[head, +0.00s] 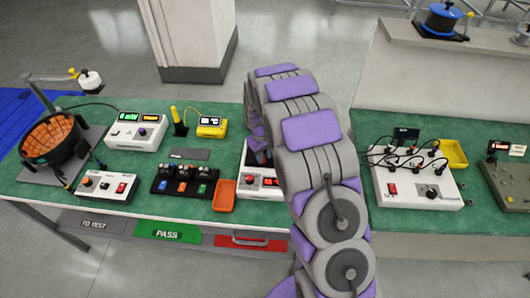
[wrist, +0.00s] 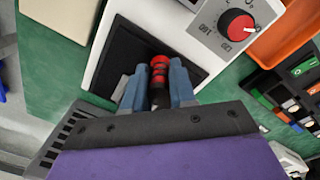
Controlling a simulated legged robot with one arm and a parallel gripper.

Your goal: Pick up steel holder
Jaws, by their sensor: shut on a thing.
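In the wrist view, my gripper (wrist: 159,82) has its two blue-grey fingers shut on a small red-and-black ribbed piece (wrist: 159,66). I cannot tell whether this piece is the steel holder or a part of it. It is over a black square pad (wrist: 126,50) on a white unit (wrist: 98,84); whether it touches the pad is unclear. The white unit (head: 262,184) also shows in the head view, partly hidden by my arm, which also hides most of the gripper there. No plainly steel-looking holder stands out.
A dial box (wrist: 228,26) and an orange tray (wrist: 285,30) lie close to the gripper. In the head view, a black switch block (head: 185,182) and an orange tray (head: 224,196) are left of the white unit. A second bench holds a cabled white box (head: 415,187) on the right.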

